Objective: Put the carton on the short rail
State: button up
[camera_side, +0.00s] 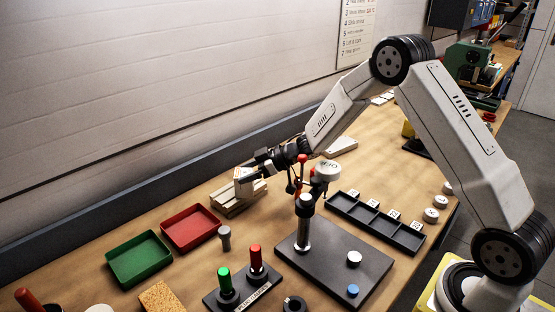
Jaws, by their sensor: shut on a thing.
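My gripper (252,174) reaches in from the right at the left end of my arm. It is shut on a small pale box, which I take to be the carton (243,186). The carton is partly hidden by the jaws. It is right at a pale wooden piece with bars (232,206) on the bench, possibly the rails. I cannot tell whether the carton touches the wood or hangs just above it. Which bar is the short rail is too small to tell.
A red tray (190,228) and a green tray (139,259) lie left of the wood. A grey cylinder (225,238) stands in front. A dark plate with a post (335,264) and a black compartment tray (375,222) lie to the right. The wall (150,80) runs behind.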

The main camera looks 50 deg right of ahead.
jog(key=shift+f, duration=0.15)
jog(key=o, duration=1.3)
jog(key=shift+r, duration=0.2)
jog(key=v, duration=1.2)
